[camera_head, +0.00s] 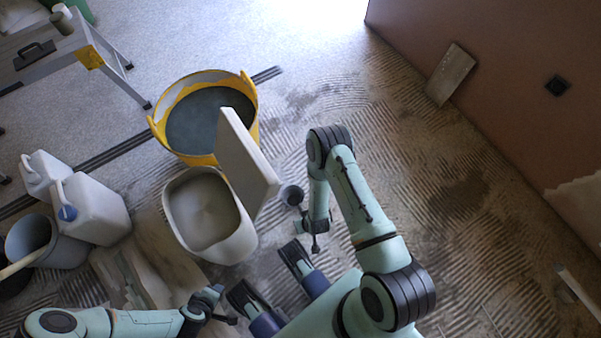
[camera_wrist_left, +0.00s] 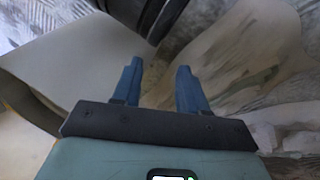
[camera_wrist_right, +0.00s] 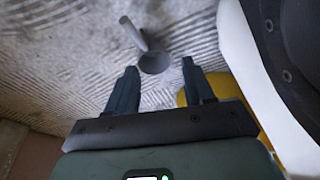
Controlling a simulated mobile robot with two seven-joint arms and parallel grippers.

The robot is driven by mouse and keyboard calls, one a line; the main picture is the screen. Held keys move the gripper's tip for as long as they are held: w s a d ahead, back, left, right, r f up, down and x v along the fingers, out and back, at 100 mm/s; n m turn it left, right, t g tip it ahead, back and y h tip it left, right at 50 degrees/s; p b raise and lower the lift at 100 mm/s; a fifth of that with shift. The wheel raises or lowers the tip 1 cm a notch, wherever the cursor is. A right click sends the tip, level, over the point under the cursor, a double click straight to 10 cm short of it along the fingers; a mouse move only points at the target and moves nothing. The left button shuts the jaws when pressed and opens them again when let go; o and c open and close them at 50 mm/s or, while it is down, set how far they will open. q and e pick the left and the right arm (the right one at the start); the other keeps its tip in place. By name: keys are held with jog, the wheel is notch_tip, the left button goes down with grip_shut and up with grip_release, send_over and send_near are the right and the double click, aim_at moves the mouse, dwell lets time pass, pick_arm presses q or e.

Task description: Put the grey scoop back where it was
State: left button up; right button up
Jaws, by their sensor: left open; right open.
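The grey scoop (camera_head: 291,195) is small, with a round cup, and shows just right of a pale slab. In the right wrist view the scoop (camera_wrist_right: 154,60) shows its cup and a handle pointing up and left, beyond my fingertips and roughly in line with the gap. My right gripper (camera_head: 316,246) is open and empty, apart from the scoop; its fingers also show in the right wrist view (camera_wrist_right: 160,88). My left gripper (camera_head: 228,318) is open and empty low in the head view, near the whitish tub (camera_head: 250,240). Its fingers show in the left wrist view (camera_wrist_left: 158,80).
A yellow tub (camera_head: 250,95) of grey material stands behind the whitish tub. The pale slab (camera_head: 243,155) rises between them and my right arm. White canisters (camera_head: 100,210), a grey bucket (camera_head: 42,225) and planks (camera_head: 165,255) stand left. Ridged floor on the right is mostly clear.

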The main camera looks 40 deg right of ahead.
jog(key=s+a+r+y, duration=0.1)
jog(key=a+r, duration=0.1)
jog(key=r, duration=0.3)
jog(key=s+a+r+m+y, duration=0.1)
jog(key=a+r, duration=0.1)
jog(key=r, duration=0.3)
jog(key=shift+s+a+r+g, duration=0.25)
jog(key=shift+a+r+g, duration=0.05)
jog(key=shift+g, duration=0.1)
pick_arm(q)
jog(key=s+d+r+g+p, duration=0.1)
jog(key=s+r+p, duration=0.3)
jog(key=r+p, duration=0.5)
jog(key=s+d+r+g+h+p, duration=0.1)
jog(key=s+d+r+g+p, duration=0.1)
jog(key=r+p, duration=0.8)
jog(key=shift+s+d+r+m+g, duration=0.35)
jog(key=shift+s+d, duration=0.25)
jog(key=shift+s, duration=0.6)
pick_arm(e)
jog(key=s+a+r+g+y, duration=0.1)
jog(key=s+r, duration=0.3)
jog(key=r, duration=0.5)
jog(key=s+a+r+g, duration=0.2)
jog(key=s+a+r, duration=0.1)
jog(key=r, duration=0.7)
jog(key=shift+s+a+r+n+g+y, duration=0.15)
jog(key=shift+s+r+n+g+y, duration=0.2)
jog(key=shift+s, duration=0.3)
